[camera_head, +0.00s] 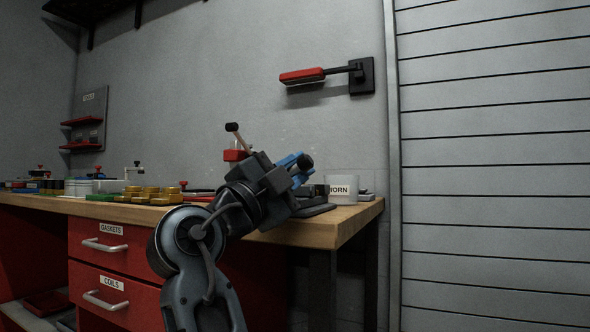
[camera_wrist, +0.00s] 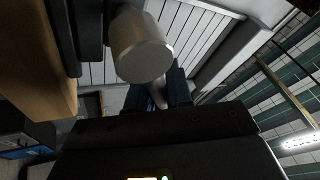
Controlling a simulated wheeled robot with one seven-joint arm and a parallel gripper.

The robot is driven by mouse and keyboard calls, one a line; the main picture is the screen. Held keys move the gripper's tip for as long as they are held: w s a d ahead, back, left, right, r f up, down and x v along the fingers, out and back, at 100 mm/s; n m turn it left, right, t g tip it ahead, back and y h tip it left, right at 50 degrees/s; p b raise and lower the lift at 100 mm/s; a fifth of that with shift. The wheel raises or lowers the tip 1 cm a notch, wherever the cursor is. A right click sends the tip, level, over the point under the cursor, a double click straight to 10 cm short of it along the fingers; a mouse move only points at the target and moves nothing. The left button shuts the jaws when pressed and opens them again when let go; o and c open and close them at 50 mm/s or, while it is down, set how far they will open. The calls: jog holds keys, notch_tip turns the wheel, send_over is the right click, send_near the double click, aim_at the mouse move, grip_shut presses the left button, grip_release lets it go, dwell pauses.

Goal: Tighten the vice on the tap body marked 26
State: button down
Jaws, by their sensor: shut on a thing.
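My gripper (camera_head: 292,172) is at the right end of the workbench, with blue fingers beside a dark round knob (camera_head: 306,162). The vice's dark base (camera_head: 315,210) shows low behind the arm, and most of the vice is hidden. In the wrist view, my gripper (camera_wrist: 154,92) is shut on a pale bar (camera_wrist: 157,95), which appears to be the vice handle. A thick grey round end (camera_wrist: 142,48) stands just beyond the fingers. I cannot make out a tap body marked 26.
The wooden bench (camera_head: 350,217) carries several brass parts (camera_head: 150,194) left of my arm. A clear tray labelled WORN (camera_head: 342,188) stands at its right end. A red-headed wall fixture (camera_head: 302,76) is above. A slatted shutter (camera_head: 490,170) lies to the right.

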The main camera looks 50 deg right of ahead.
jog(key=c, duration=1.1)
grip_release()
jog(key=p+v, duration=0.1)
jog(key=v, duration=0.6)
jog(key=shift+a+f, duration=0.15)
jog(key=shift+a, duration=0.25)
